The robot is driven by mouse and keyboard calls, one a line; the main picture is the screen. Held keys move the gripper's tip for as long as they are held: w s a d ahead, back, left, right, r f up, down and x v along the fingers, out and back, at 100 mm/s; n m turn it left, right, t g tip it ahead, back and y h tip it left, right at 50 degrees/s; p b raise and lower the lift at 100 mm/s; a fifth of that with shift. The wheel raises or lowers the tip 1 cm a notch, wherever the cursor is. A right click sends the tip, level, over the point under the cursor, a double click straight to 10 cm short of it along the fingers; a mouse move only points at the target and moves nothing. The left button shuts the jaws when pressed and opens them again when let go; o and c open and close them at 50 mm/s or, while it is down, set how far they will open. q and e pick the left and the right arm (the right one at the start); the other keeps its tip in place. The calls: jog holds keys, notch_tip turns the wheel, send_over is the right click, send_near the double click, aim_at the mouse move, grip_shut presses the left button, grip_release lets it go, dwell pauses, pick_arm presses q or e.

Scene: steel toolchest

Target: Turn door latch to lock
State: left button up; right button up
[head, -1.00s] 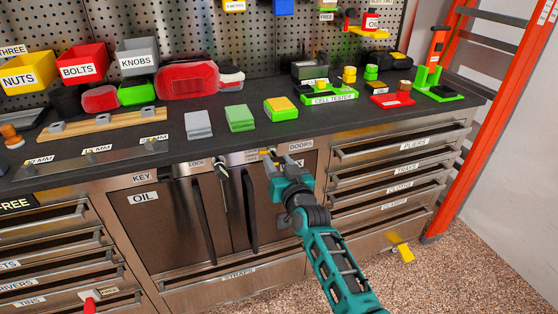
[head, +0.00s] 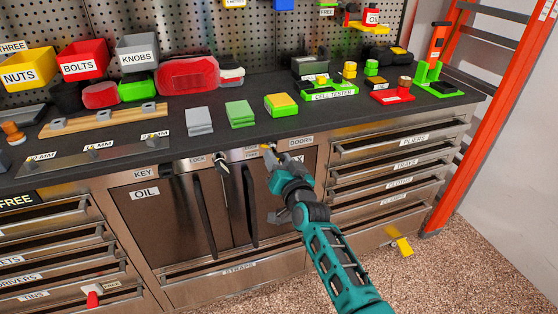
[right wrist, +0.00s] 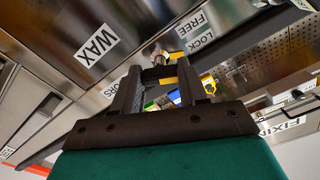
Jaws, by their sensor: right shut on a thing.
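The cabinet doors (head: 155,228) are dark panels with long black handles, below the dark worktop. The door latch (head: 267,147) shows as a small yellow-tipped part on the steel strip above the right door, beside the DOORS label. In the right wrist view the latch's metal and yellow parts (right wrist: 158,58) show between and beyond the fingertips, near the LOCK and FREE labels. My right gripper (head: 272,156) is at the latch and shut on it; it also shows in the right wrist view (right wrist: 160,75). The fingers hide part of the latch. My left gripper is out of view.
A key-like lever (head: 221,165) hangs from the strip left of my right gripper. Black door handles (head: 248,210) stick out below it. Drawers (head: 395,165) are on the right. The worktop (head: 200,150) holds sponges, bins and a cell tester (head: 330,95).

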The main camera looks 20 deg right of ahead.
jog(key=shift+r, duration=0.1)
jog(key=o, duration=1.1)
jog(key=shift+c, duration=0.2)
jog(key=s+p, duration=0.5)
jog(key=s, duration=0.8)
jog(key=shift+d+p, duration=0.2)
jog(key=shift+p, duration=0.2)
jog(key=s+f+n+g, duration=0.3)
jog(key=s+f, duration=0.2)
jog(key=s, duration=0.4)
jog(key=s+a+f+n+g+y, duration=0.1)
jog(key=s+f+n+g, duration=0.3)
jog(key=s, duration=0.6)
jog(key=shift+a+f, duration=0.15)
jog(key=shift+f, duration=0.5)
